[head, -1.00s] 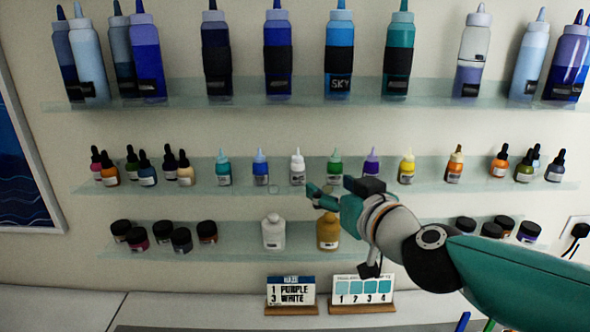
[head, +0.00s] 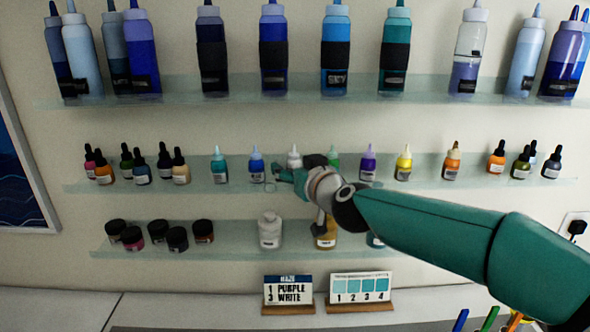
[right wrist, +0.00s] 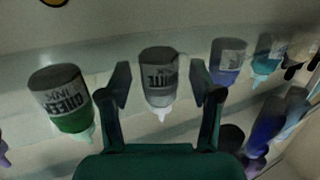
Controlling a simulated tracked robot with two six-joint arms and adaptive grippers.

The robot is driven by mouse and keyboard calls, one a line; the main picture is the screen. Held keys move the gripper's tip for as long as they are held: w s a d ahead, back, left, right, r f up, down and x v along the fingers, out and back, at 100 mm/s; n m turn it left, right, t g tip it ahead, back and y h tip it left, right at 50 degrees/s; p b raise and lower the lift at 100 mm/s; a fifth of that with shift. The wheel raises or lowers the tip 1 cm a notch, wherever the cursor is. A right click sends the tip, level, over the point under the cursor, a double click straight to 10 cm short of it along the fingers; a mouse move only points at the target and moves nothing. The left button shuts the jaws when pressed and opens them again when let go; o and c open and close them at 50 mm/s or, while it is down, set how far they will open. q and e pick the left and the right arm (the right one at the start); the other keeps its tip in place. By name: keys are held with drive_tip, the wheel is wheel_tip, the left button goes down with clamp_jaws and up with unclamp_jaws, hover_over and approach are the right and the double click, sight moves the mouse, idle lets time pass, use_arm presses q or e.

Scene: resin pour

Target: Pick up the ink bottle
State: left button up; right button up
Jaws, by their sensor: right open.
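The white ink bottle (head: 294,158) stands on the middle glass shelf, partly hidden behind my right gripper (head: 285,173). In the right wrist view, which is upside down, the white ink bottle (right wrist: 158,82) shows its "WHITE INK" label between the two spread fingers of my right gripper (right wrist: 160,80). The fingers are open and I see no grip on the bottle. The green ink bottle (right wrist: 62,103) is beside one finger and the blue ink bottle (right wrist: 227,62) beside the other. My left gripper is not in view.
The middle shelf (head: 400,186) also holds a purple bottle (head: 368,163), a yellow bottle (head: 404,163) and several dropper bottles. Large bottles line the shelf above. Jars and a white bottle (head: 270,230) stand below.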

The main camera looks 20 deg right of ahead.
sight(294, 151)
drive_tip(key=shift+r, duration=0.1)
clamp_jaws()
idle(0.3)
drive_tip(key=shift+s+r+p, duration=0.2)
drive_tip(key=shift+r+p, duration=0.2)
drive_tip(key=shift+r, duration=3.1)
drive_tip(key=s+a+b, duration=0.1)
drive_tip(key=s+a, duration=0.1)
drive_tip(key=s, duration=0.7)
drive_tip(key=s+a, duration=0.3)
drive_tip(key=s, duration=0.7)
drive_tip(key=shift+a+b, duration=0.25)
drive_tip(key=shift+b, duration=0.1)
